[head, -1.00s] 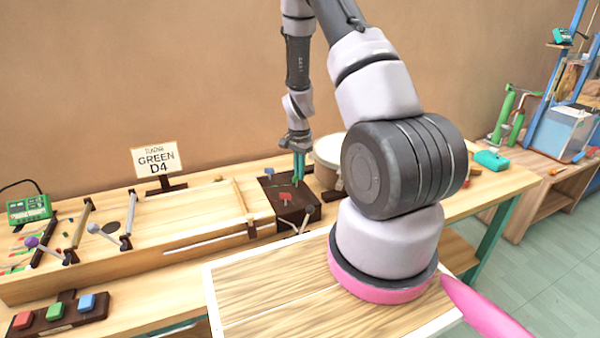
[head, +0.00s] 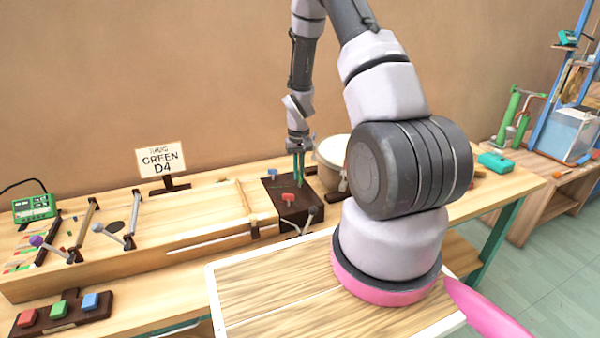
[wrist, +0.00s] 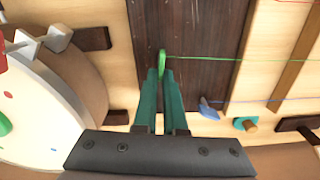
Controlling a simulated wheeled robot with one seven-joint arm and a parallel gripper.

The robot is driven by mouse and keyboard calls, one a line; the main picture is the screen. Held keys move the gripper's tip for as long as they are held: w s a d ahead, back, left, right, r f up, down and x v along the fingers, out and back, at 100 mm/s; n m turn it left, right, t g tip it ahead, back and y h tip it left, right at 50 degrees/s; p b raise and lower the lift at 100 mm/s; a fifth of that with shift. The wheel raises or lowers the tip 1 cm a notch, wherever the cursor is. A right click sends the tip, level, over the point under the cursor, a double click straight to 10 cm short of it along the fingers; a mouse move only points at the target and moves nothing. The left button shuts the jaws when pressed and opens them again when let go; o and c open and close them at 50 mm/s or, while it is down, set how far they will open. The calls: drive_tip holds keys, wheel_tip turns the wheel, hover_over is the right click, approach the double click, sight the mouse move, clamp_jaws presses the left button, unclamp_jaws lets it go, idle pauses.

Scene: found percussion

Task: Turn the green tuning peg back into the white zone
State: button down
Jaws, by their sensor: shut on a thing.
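My gripper (wrist: 161,72) is shut on the green tuning peg (wrist: 163,60), whose flat green head shows between and just beyond the fingertips in the wrist view. In the head view my gripper (head: 299,184) points down at the dark peg block (head: 316,199), and its fingers hide the green peg. A green string runs right from the peg. The red peg (head: 288,197) and blue peg (head: 272,174) stand on the same block, apart from the fingers. A sign (head: 160,159) reads "GREEN D4". I cannot make out a white zone or the peg's angle against it.
A pale drum (head: 332,151) stands close beside the block. A green meter box (head: 34,207) sits at the far left. Coloured buttons (head: 58,310) are at the front left. A teal box (head: 495,162) lies on the right end of the bench.

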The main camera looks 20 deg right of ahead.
drive_tip(key=n, duration=0.5)
drive_tip(key=shift+a+n, duration=0.3)
drive_tip(key=n, duration=0.5)
drive_tip(key=shift+s+a, duration=0.2)
drive_tip(key=shift+a, duration=0.1)
drive_tip(key=shift+n, duration=0.4)
drive_tip(key=c, duration=1)
unclamp_jaws()
drive_tip(key=shift+r, duration=0.1)
wheel_tip(320, 180, up, 11)
drive_tip(key=shift+f, duration=0.2)
drive_tip(key=shift+r, duration=0.1)
